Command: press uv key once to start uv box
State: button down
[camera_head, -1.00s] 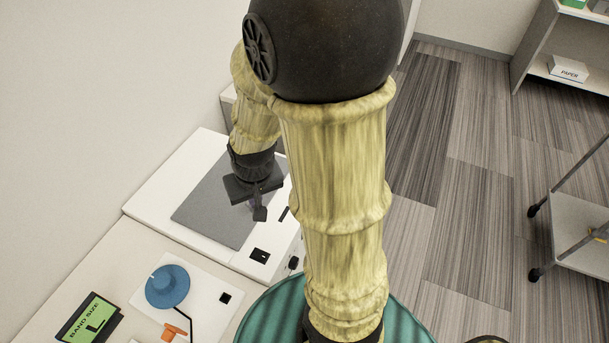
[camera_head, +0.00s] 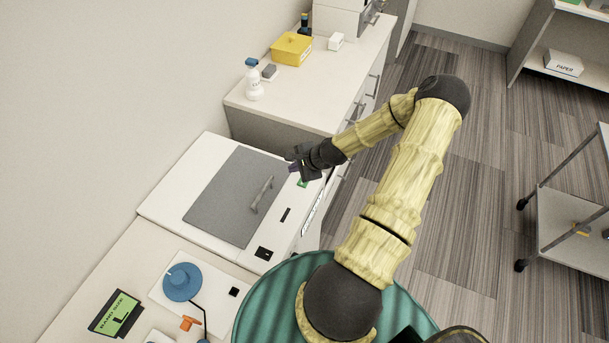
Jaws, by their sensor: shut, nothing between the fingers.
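The UV box (camera_head: 160,205) is a white box with a grey lid (camera_head: 222,205) and a bar handle (camera_head: 262,194); the lid looks shut. Its right-hand strip carries a small green patch (camera_head: 303,183), a black slot (camera_head: 285,215) and a black square (camera_head: 264,253). My gripper (camera_head: 291,160) is shut and empty at the far end of this strip. A small purple patch (camera_head: 292,169) shows right at the fingertips, partly hidden; it may be the UV key. I cannot tell whether the fingers touch it.
Behind the box is a white counter (camera_head: 240,95) with a yellow box (camera_head: 291,48) and a white bottle (camera_head: 254,82). Nearer are a blue round piece (camera_head: 182,282) on a white plate, an orange piece (camera_head: 190,323) and a band size sign (camera_head: 115,314). A cart (camera_head: 565,225) stands right.

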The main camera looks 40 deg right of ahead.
jog(key=d+m, duration=0.1)
jog(key=d+m+t, duration=0.1)
jog(key=d, duration=0.1)
jog(key=d+m+h+p, duration=0.1)
jog(key=d+m, duration=0.1)
jog(key=shift+w+r+t, duration=0.1)
jog(key=shift+w+t, duration=0.2)
jog(key=shift+t, duration=0.1)
notch_tip(320, 180, down, 9)
jog(key=b, duration=0.6)
dwell(1.7)
jog(key=shift+f+b, duration=0.35)
jog(key=shift+b, duration=0.2)
jog(key=shift+f+b, duration=0.3)
jog(key=shift+f, duration=0.1)
dwell(0.5)
jog(key=shift+r, duration=0.1)
jog(key=shift+r+p, duration=0.6)
jog(key=shift+r, duration=0.15)
